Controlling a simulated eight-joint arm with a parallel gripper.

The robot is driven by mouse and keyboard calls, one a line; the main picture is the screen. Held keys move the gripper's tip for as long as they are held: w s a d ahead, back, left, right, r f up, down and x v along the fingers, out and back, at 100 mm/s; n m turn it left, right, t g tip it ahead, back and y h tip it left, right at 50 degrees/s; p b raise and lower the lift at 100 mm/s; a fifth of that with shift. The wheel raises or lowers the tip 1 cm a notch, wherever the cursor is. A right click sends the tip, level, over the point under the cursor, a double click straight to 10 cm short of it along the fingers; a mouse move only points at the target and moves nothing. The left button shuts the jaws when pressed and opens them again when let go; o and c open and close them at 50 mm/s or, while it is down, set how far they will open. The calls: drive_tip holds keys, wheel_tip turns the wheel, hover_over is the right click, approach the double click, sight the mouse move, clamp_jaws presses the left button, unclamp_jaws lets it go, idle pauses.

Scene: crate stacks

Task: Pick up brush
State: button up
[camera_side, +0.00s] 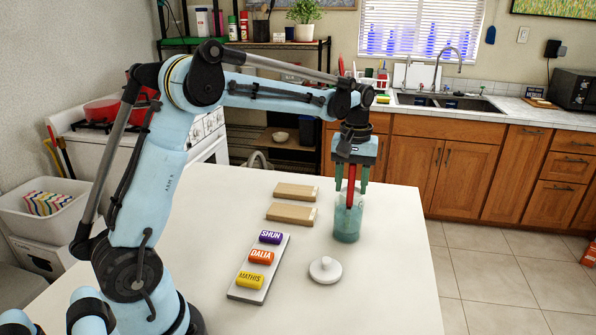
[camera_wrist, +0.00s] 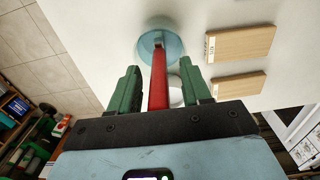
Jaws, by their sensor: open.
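The brush shows as a red handle (camera_side: 350,187) standing upright in a teal see-through cup (camera_side: 347,226) on the white table. Its lower end is hard to make out inside the cup. My gripper (camera_side: 352,180) is above the cup, pointing down, with its green fingers apart on either side of the red handle. In the wrist view the red handle (camera_wrist: 158,80) runs between the two open green fingers of my gripper (camera_wrist: 159,85), with a gap on each side. The cup (camera_wrist: 157,42) shows beyond the fingertips.
Two wooden blocks (camera_side: 296,191) (camera_side: 291,214) lie left of the cup. A grey tray (camera_side: 245,292) holds purple, orange and yellow labelled rolls. A white round knobbed lid (camera_side: 325,271) lies in front of the cup. The table's right side is clear.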

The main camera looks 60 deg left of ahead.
drive_tip(key=shift+c, duration=0.5)
clamp_jaws()
drive_tip(key=shift+r, duration=0.15)
